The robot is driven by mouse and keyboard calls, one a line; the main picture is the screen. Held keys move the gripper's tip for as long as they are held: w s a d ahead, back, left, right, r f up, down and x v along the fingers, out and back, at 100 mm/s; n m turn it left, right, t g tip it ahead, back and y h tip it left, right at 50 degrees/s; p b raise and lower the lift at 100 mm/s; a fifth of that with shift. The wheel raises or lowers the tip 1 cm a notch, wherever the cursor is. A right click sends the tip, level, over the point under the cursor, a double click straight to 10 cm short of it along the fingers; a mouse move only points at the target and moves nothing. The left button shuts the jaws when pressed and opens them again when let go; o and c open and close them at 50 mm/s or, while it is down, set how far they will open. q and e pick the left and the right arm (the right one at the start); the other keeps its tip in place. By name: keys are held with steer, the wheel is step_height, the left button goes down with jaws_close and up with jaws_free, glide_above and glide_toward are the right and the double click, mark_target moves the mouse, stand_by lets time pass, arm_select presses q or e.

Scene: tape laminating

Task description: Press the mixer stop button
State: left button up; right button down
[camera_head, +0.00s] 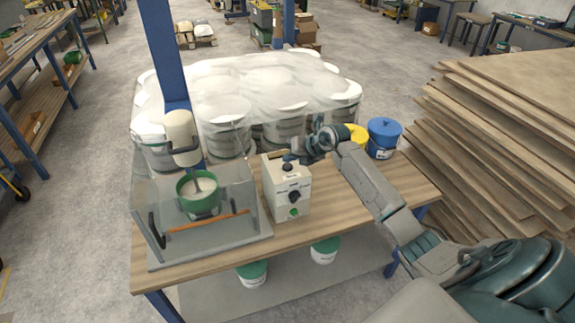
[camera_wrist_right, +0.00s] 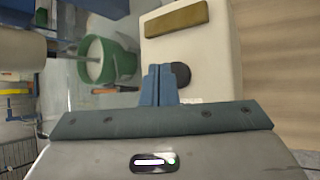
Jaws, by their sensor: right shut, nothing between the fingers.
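The cream control box (camera_head: 280,205) stands on the wooden bench. A dark round button (camera_head: 287,167) sits on its top, and a black knob and a green button (camera_head: 294,212) are on its front. The mixer (camera_head: 181,132) with its green bowl (camera_head: 187,188) stands left of the box inside a clear guard. My right gripper (camera_head: 289,157) is shut and empty, over the top of the box close to the dark button. In the right wrist view its blue fingertips (camera_wrist_right: 158,69) lie beside the dark button (camera_wrist_right: 181,75); I cannot tell whether they touch.
Large white tubs under clear film (camera_head: 260,85) stand behind the bench (camera_head: 345,210). Stacked boards (camera_head: 500,130) are at the right.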

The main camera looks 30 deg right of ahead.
mark_target(290, 168)
steer(key=shift+r+p, duration=1.7)
steer(key=shift+r, duration=0.85)
steer(key=shift+f, duration=0.1)
